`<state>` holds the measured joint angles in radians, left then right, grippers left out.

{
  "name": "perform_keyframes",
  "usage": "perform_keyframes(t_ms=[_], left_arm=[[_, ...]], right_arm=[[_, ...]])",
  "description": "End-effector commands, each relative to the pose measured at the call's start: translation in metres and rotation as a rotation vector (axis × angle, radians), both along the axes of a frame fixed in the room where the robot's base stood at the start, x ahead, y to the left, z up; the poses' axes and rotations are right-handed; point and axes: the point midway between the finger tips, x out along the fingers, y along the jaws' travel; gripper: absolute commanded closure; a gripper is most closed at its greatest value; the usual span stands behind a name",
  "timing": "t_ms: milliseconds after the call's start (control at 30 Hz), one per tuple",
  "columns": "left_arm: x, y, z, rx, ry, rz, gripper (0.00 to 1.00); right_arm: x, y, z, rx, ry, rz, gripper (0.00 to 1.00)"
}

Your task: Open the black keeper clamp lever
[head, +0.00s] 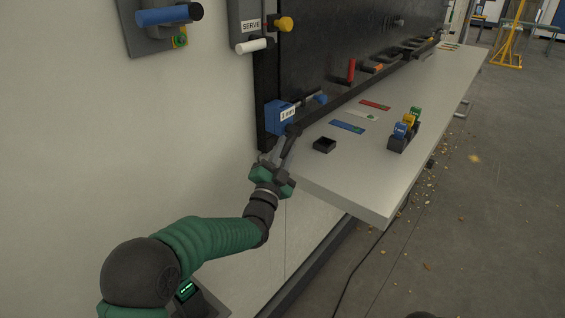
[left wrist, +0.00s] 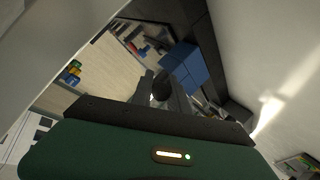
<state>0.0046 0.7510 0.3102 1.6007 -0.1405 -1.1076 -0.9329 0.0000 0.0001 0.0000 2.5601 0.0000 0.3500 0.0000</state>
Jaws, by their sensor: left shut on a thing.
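The black keeper clamp lever (head: 290,142) slants down from a dark round pivot beside the blue block (head: 279,117) at the near end of the black panel. My left gripper (head: 280,168), green and black, is at the lower end of this lever and shut on it, just off the shelf's near left corner. In the left wrist view the dark fingers (left wrist: 162,92) point toward the blue block (left wrist: 185,67), with a dark rounded part in front of it. The exact grip between the fingers is hard to make out. My right gripper is not in view.
A wall unit with a yellow knob (head: 285,24) is above. The pale wall (head: 90,130) is close at left.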

Motion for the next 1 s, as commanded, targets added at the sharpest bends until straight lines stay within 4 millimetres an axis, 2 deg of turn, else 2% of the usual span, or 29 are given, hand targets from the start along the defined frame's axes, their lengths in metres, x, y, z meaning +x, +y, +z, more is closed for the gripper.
perform_keyframes(t_ms=[100,467,500,633,900,1000], left_arm=[[-0.0013,-0.0049,-0.0012,-0.009,-0.011,-0.008,1.00],[-0.0010,-0.0046,-0.0004,-0.009,-0.011,-0.008,1.00],[-0.0010,-0.0046,-0.0006,-0.009,-0.010,-0.008,0.75],[-0.0002,-0.0030,-0.0011,-0.008,-0.009,-0.005,0.59],[0.0018,-0.0003,-0.0026,-0.008,-0.007,-0.002,0.59],[-0.0031,0.0011,-0.0053,-0.007,-0.008,-0.001,0.59]], right_arm=[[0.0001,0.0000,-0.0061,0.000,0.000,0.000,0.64],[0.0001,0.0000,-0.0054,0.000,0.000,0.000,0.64],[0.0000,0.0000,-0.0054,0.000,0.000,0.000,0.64],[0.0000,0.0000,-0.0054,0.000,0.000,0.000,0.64],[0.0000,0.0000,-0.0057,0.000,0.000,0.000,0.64],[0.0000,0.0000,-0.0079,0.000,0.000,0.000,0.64]])
